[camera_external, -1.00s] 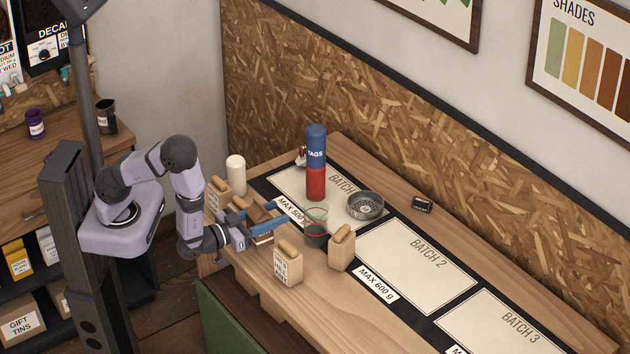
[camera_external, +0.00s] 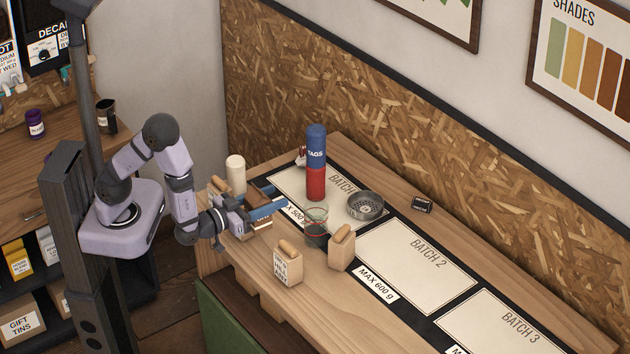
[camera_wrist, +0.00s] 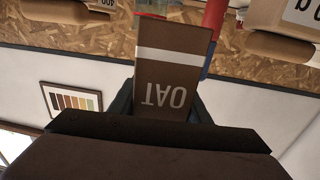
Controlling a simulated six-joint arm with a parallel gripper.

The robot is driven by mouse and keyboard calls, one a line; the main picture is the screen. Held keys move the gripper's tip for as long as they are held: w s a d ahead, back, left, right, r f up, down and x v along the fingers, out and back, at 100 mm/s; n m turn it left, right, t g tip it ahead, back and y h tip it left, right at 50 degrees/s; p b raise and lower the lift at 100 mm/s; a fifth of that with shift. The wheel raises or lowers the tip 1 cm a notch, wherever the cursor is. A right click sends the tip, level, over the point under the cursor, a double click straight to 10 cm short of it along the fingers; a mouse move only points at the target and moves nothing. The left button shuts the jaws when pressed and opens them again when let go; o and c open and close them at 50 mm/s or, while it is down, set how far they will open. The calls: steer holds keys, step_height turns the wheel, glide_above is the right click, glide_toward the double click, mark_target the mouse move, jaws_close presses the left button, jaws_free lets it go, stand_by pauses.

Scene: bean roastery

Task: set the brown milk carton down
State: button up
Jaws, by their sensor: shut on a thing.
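The brown milk carton (camera_wrist: 175,70) fills the middle of the wrist view, with a white band and the letters OAT upside down. My gripper (camera_external: 264,204) is shut on it at the left end of the wooden counter. In the external view the carton (camera_external: 260,222) is partly hidden by the blue fingers. I cannot tell whether its base touches the counter.
Tan bags (camera_external: 288,264) (camera_external: 341,248) stand right of the carton, near a glass (camera_external: 316,222). A red and blue cylinder (camera_external: 316,165), a metal strainer (camera_external: 365,206) and a white cylinder (camera_external: 236,174) stand farther back. The counter's front right is clear.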

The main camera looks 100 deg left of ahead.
steer(key=s+d+f+m+t+h+p, duration=0.1)
steer(key=s+d+m+t+h+p, duration=0.15)
steer(key=s+d+p, duration=0.65)
steer(key=w+f, duration=0.3)
steer(key=f, duration=0.2)
steer(key=shift+d+f, duration=0.15)
steer(key=shift+d, duration=0.15)
stand_by(0.6)
steer(key=shift+a+h, duration=0.1)
steer(key=shift+h, duration=0.15)
stand_by(0.5)
